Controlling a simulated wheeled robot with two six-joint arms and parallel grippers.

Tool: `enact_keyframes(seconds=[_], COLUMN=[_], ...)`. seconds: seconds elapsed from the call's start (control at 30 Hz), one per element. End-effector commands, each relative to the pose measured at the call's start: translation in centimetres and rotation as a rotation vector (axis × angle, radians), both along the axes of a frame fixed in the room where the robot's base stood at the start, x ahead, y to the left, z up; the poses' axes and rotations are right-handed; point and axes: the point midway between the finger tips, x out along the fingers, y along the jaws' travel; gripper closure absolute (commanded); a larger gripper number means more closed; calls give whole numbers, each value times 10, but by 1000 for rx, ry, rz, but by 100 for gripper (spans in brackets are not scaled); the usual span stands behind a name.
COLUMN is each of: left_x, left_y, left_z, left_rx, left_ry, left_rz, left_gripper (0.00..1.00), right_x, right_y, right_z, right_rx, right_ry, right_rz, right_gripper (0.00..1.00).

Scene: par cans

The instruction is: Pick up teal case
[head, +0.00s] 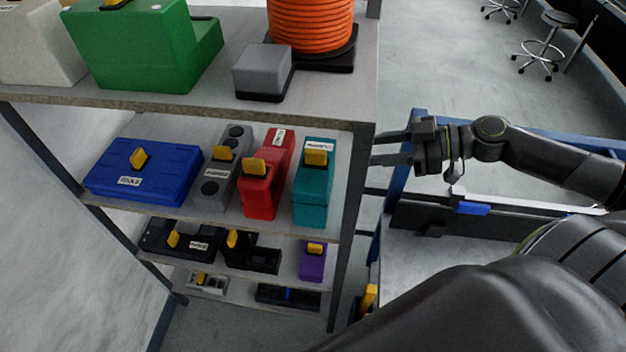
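The teal case (311,197) stands on the second shelf at its right end, next to a red case. It has a yellow handle (316,157) and a white label near its top. My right gripper (375,149) is to the right of the shelf's upright post, at about the height of the handle. Its two fingers are spread apart with nothing between them, and they point left toward the post. The teal case is apart from the gripper. My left gripper is not in the view.
The shelf post (352,200) stands between my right gripper and the teal case. A red case (267,175), a grey case (219,175) and a blue case (143,172) share the shelf. The upper shelf (330,95) overhangs them. A blue-framed cart (409,190) is below my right arm.

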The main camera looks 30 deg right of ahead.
Motion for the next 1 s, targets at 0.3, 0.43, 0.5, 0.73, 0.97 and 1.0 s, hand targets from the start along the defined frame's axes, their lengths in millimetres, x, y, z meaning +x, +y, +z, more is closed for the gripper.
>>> enact_keyframes(seconds=[0.3,0.43,0.5,0.73,0.97,1.0], left_x=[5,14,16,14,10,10], left_y=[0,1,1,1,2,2], left_z=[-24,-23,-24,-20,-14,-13], left_rx=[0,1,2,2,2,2], left_ry=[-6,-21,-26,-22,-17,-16], left_rz=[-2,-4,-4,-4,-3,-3], left_gripper=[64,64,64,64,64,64], right_x=[18,24,27,39,51,53], right_y=[23,31,35,51,66,69], right_z=[-10,-12,-14,-18,-24,-25], right_rx=[3,5,4,7,6,5], right_ry=[-6,-5,-4,-4,-3,-2], right_rz=[-1,2,1,-1,-2,-2], right_gripper=[58,58,58,58,58,58])
